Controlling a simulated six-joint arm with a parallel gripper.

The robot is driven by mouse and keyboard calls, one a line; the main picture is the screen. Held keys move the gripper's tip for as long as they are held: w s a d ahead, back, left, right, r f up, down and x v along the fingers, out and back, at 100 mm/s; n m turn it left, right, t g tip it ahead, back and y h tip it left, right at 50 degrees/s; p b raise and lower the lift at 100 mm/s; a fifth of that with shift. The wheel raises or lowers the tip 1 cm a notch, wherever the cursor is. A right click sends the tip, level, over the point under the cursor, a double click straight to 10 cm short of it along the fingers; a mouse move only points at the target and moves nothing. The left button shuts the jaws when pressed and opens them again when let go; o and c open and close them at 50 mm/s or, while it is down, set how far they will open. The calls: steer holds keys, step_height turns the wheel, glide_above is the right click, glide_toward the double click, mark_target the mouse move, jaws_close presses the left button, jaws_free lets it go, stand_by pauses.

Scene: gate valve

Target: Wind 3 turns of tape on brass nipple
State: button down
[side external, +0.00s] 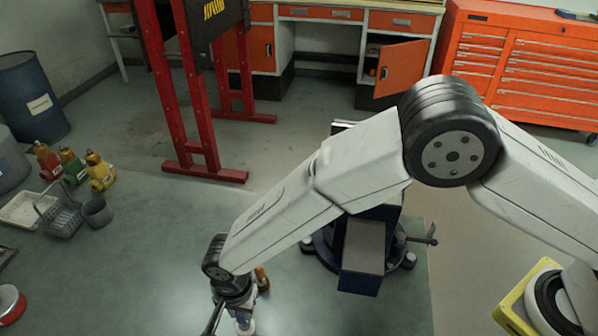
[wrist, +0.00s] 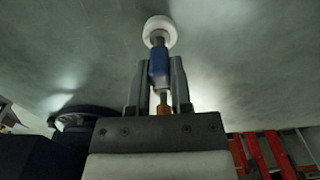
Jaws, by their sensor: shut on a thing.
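My gripper (wrist: 160,66) is shut on a slim blue tool (wrist: 159,72) in the wrist view. A white roll (wrist: 159,30), which looks like the tape, sits at the tool's far end, beyond my fingertips. A brass-coloured piece (wrist: 162,102) shows between my fingers near the palm; it looks like the tool's rear end. In the side view my gripper (side external: 230,315) is low at the bottom edge, partly cut off, with white (side external: 245,325) below it. I cannot make out the brass nipple in either view. A dark blue vise-like stand (side external: 362,258) is partly hidden behind my arm.
A red steel frame (side external: 205,130) stands behind my arm. Orange cabinets (side external: 480,60) line the back. Several small bottles (side external: 72,168), a grey basket (side external: 62,215) and a blue drum (side external: 32,95) stand at left.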

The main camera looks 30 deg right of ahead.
steer(key=shift+r, duration=0.15)
steer(key=shift+r, duration=2.35)
steer(key=shift+r, duration=0.15)
step_height(320, 180, up, 32)
steer(key=w+d, duration=0.6)
steer(key=d, duration=0.6)
steer(key=w+d, duration=0.6)
steer(key=d, duration=2.6)
steer(key=f, duration=0.3)
steer(key=d+f, duration=0.1)
steer(key=f, duration=0.1)
steer(key=shift+s+f, duration=0.15)
steer(key=shift+s, duration=0.05)
